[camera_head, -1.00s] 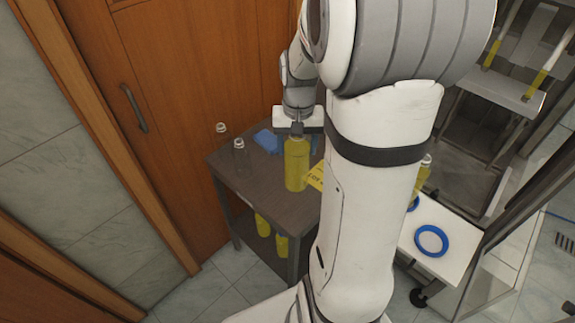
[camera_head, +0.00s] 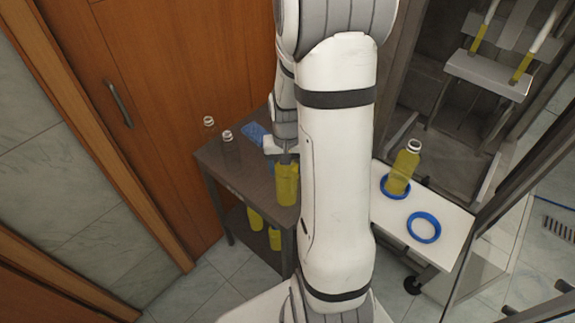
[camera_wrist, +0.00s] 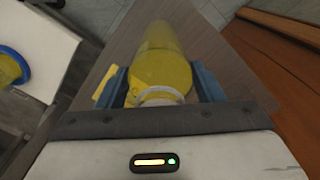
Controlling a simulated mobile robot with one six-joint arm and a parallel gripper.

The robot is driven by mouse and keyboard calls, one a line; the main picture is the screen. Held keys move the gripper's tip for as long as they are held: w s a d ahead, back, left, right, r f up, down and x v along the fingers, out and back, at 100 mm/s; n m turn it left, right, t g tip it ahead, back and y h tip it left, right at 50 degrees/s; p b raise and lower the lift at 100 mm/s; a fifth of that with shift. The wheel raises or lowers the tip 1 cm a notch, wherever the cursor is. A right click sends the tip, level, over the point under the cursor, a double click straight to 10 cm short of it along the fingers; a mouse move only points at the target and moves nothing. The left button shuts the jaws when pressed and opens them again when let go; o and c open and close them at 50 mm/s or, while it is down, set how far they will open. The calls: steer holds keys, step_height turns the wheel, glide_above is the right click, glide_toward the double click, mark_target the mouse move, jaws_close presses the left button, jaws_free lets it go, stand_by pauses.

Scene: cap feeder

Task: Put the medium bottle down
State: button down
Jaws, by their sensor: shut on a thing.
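My gripper (camera_head: 283,153) is shut on a yellow bottle (camera_head: 287,186), gripping it near the neck. The bottle hangs roughly upright over the right part of the dark table (camera_head: 232,172). In the wrist view the bottle (camera_wrist: 163,62) sits between the two blue fingers (camera_wrist: 160,88) with the grey-brown tabletop beneath it. I cannot tell whether its base touches the table. A second yellow bottle (camera_head: 404,168) stands in a blue ring (camera_head: 386,190) on the white table (camera_head: 385,213). Another blue ring (camera_head: 424,227) there is empty.
Two clear bottles (camera_head: 230,146) and a blue item (camera_head: 254,134) are at the dark table's back. Yellow bottles (camera_head: 256,219) stand on its lower shelf. A wooden door (camera_head: 160,90) is behind. My arm hides the area between the tables.

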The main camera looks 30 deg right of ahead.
steer(key=shift+f, duration=0.2)
steer(key=shift+c, duration=1.9)
jaws_free()
steer(key=shift+r, duration=0.1)
step_height(320, 180, up, 11)
steer(key=shift+s+a+r, duration=0.1)
steer(key=shift+r, duration=0.55)
steer(key=s+a+r+n+t, duration=0.3)
steer(key=s+a+r+n, duration=0.2)
steer(key=s+a, duration=0.7)
steer(key=shift+r, duration=0.55)
